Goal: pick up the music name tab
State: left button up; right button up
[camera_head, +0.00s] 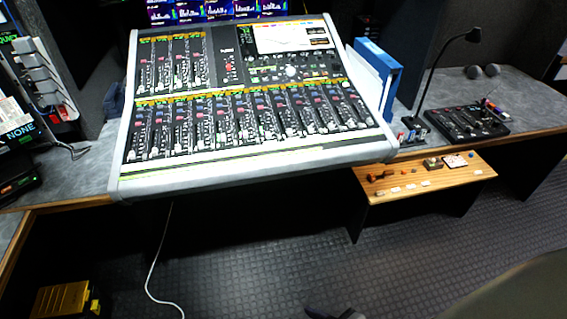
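Several small white tabs (411,187) lie in a row along the front edge of a low wooden shelf (440,180), right of the mixing console. They are too small to read, so I cannot tell which one is the music name tab. Neither of my grippers can be made out in the head view. A small dark shape shows at the bottom edge, too cut off to identify.
The large mixing console (250,120) fills the centre. On the shelf also lie a brown-orange item (381,177), a small box (433,163) and a white card (456,161). A blue binder (378,75), a lamp and a small black mixer (466,122) stand behind. Floor in front is open.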

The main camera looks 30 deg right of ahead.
aim_at(271, 144)
jog(key=k, duration=0.55)
jog(key=u, duration=0.9)
jog(key=i, duration=1.7)
jog(key=z, duration=1.45)
